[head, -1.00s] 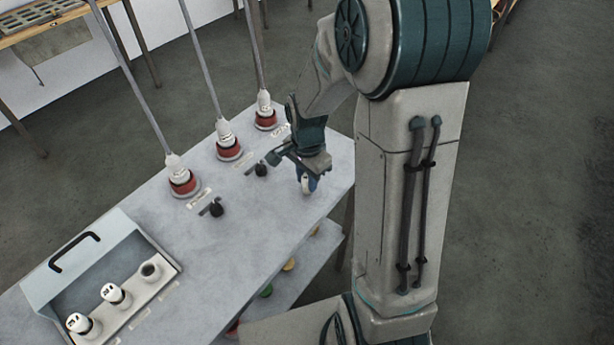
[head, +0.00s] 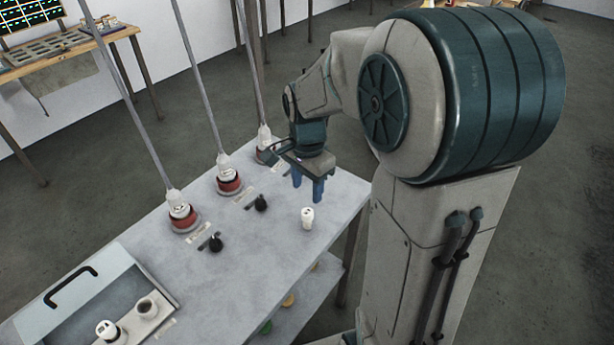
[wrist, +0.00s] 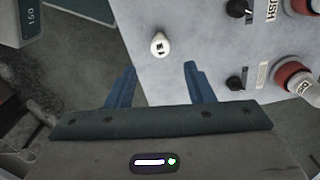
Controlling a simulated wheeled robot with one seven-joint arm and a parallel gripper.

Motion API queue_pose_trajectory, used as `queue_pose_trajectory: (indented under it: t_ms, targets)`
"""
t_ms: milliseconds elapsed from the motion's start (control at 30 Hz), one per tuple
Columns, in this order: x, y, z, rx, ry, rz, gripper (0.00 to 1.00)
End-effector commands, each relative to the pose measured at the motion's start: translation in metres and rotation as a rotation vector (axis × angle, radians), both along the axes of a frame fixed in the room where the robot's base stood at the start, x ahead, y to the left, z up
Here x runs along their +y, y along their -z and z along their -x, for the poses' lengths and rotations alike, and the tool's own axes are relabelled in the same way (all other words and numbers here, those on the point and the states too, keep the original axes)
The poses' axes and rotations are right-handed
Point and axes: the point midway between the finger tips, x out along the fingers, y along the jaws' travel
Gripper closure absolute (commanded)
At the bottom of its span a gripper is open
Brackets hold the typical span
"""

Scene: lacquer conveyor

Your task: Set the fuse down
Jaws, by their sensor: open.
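The white fuse (head: 307,218) stands upright on the grey tabletop (head: 250,262), near its right edge. It also shows in the wrist view (wrist: 160,45), beyond the fingertips and apart from them. My gripper (head: 307,197) is open and empty, with its blue fingers above and behind the fuse in the head view. The two blue fingers (wrist: 157,72) are spread wide in the wrist view, with nothing between them.
Several red-based sockets with white plugs (head: 180,212) and rods stand along the table's far side, with black knobs (head: 215,243) before them. An open lidded box (head: 85,285) at the lower left holds a white fuse (head: 107,330) and an empty-looking holder (head: 146,307).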

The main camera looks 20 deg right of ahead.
Motion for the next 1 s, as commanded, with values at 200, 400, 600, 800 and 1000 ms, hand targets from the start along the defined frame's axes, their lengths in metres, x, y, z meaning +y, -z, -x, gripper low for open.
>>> queue_pose_trajectory:
  t_ms: [200,400,600,800,1000]
  targets:
    - [0.0,-0.023,0.001,-0.001,-0.006,0.0,0.52]
    - [0.002,-0.038,0.024,-0.043,-0.168,0.014,0.52]
    - [0.003,-0.054,0.073,-0.122,-0.522,0.052,0.52]
    - [0.005,-0.057,0.118,-0.189,-0.856,0.102,0.52]
    - [0.005,-0.054,0.141,-0.224,-1.05,0.138,0.52]
